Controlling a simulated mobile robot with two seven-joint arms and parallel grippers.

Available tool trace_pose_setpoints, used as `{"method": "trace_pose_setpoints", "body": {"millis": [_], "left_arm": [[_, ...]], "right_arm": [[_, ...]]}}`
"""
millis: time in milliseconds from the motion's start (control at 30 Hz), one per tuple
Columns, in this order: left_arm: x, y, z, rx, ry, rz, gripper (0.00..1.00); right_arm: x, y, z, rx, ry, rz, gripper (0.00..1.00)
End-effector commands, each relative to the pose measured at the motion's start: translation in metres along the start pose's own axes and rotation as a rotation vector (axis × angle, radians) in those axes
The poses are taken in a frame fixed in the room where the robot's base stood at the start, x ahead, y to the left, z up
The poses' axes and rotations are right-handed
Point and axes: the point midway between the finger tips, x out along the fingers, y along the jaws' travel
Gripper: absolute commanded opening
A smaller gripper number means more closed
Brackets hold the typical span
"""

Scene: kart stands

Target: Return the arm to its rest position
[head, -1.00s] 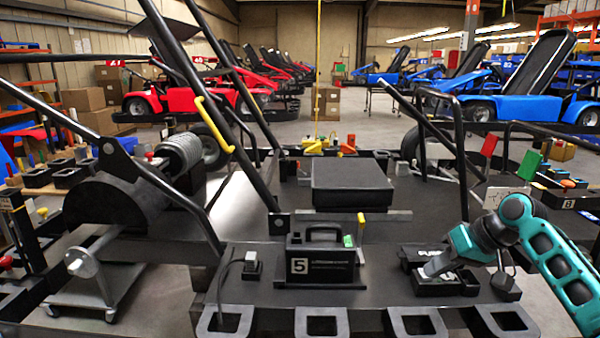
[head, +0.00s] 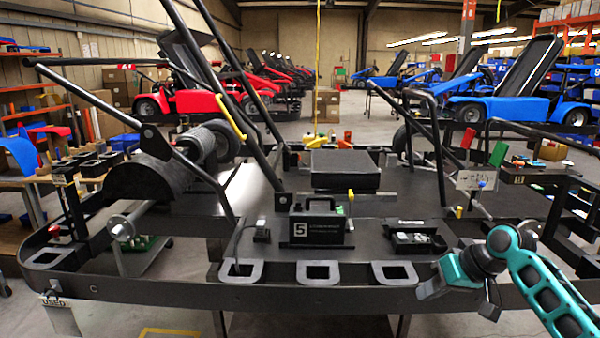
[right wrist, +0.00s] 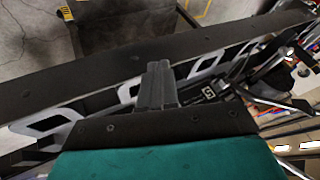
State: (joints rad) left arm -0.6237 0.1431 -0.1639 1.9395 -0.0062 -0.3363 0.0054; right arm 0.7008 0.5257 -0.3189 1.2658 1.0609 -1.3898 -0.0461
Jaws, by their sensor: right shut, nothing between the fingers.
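My right gripper (head: 430,290) is at the lower right of the head view, at the front edge of the kart stand (head: 250,294), in front of the black tray (head: 418,243). It also shows in the right wrist view (right wrist: 157,72), its fingers together with nothing between them. The teal arm behind it comes in from the lower right corner. My left gripper is not in either view.
A black case marked 5 (head: 318,228) stands on the stand beside the tray. A flat black block (head: 345,172) lies behind it. Dark bars rise at left and right.

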Motion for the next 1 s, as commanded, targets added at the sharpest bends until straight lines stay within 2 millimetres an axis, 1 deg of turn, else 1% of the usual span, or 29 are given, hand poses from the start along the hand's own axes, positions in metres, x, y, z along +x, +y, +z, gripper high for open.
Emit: {"method": "trace_pose_setpoints", "body": {"millis": [33, 167, 200, 267, 300, 367, 400, 467, 500, 567, 600, 667, 700, 800, 900, 1000], "left_arm": [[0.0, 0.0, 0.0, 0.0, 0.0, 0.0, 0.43], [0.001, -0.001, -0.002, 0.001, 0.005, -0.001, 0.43], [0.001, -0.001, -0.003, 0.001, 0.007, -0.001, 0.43], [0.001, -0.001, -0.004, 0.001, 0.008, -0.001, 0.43], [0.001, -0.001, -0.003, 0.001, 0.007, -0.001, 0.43], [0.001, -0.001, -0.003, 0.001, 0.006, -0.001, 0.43], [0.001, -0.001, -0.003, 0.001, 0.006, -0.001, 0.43], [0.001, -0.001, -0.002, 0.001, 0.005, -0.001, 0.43], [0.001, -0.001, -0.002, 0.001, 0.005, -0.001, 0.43], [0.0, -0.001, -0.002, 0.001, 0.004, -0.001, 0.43], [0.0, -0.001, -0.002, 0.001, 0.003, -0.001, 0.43], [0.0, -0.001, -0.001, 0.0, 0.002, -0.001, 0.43], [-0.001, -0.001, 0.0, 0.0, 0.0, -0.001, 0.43], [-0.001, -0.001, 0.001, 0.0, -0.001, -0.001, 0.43], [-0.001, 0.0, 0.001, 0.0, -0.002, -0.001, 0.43], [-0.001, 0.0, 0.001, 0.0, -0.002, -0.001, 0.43]], "right_arm": [[0.017, 0.0, 0.014, -0.004, 0.007, 0.014, 0.0], [0.055, 0.0, 0.049, -0.02, 0.038, 0.059, 0.0], [0.066, -0.001, 0.061, -0.026, 0.051, 0.074, 0.0], [0.083, -0.003, 0.082, -0.036, 0.074, 0.096, 0.0], [0.094, -0.005, 0.097, -0.045, 0.092, 0.111, 0.0], [0.107, -0.008, 0.12, -0.058, 0.121, 0.134, 0.0], [0.115, -0.012, 0.136, -0.066, 0.142, 0.147, 0.0], [0.123, -0.017, 0.159, -0.079, 0.174, 0.168, 0.0], [0.127, -0.021, 0.174, -0.089, 0.197, 0.182, 0.0], [0.131, -0.028, 0.196, -0.102, 0.232, 0.201, 0.0], [0.131, -0.032, 0.21, -0.112, 0.255, 0.215, 0.0], [0.13, -0.039, 0.232, -0.126, 0.29, 0.236, 0.0], [0.128, -0.045, 0.246, -0.135, 0.313, 0.249, 0.0], [0.118, -0.057, 0.275, -0.161, 0.37, 0.285, 0.0], [0.105, -0.067, 0.298, -0.187, 0.416, 0.315, 0.0], [0.094, -0.075, 0.312, -0.208, 0.449, 0.337, 0.0]]}}
